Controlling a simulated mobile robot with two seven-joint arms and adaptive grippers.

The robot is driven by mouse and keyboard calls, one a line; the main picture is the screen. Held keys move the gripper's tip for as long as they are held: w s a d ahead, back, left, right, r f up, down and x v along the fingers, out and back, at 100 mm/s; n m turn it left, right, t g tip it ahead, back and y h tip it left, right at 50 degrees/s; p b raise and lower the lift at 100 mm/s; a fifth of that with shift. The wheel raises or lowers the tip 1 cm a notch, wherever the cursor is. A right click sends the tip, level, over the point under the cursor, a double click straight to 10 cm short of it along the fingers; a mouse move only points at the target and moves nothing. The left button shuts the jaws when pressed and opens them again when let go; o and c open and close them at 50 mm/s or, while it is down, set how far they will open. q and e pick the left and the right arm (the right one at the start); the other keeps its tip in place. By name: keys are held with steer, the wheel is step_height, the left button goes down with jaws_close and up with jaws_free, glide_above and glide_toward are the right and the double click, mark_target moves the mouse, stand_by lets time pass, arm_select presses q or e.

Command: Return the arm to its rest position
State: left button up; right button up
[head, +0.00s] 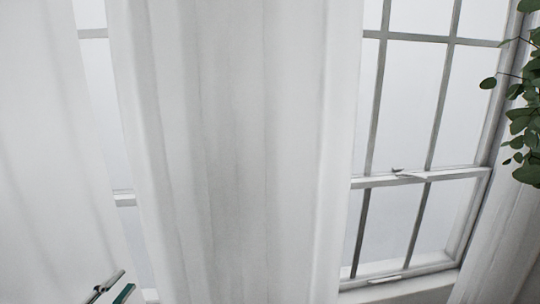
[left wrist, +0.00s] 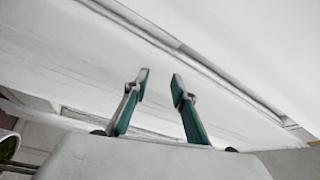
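My left gripper (head: 116,288) shows at the bottom left edge of the head view, in front of a white curtain. Only its fingertips are in that view. In the left wrist view my left gripper (left wrist: 160,84) has its two green-padded fingers apart, with nothing between them. My right gripper is in neither view. No sewing cabinet can be made out.
White curtains (head: 235,150) hang in front of a window (head: 410,110) with grey bars. A leafy green plant (head: 525,125) stands out at the right edge. In the left wrist view a pale surface with long edges (left wrist: 215,75) lies behind the fingers.

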arm_select(q)
steer(key=s+d+f+n+g+y, duration=0.1)
steer(key=s+d+f+n, duration=0.3)
steer(key=f, duration=0.5)
steer(key=s+d+f+n+g, duration=0.4)
steer(key=s+d+f, duration=0.2)
steer(key=s+f, duration=0.2)
steer(key=s+d+f+n+g+y, duration=0.1)
steer(key=s+d+f+n, duration=0.4)
steer(key=f, duration=0.7)
steer(key=shift+s+d+f+g+y, duration=0.2)
steer(key=shift+s+d+g+y, duration=0.1)
steer(key=shift+s+g, duration=0.65)
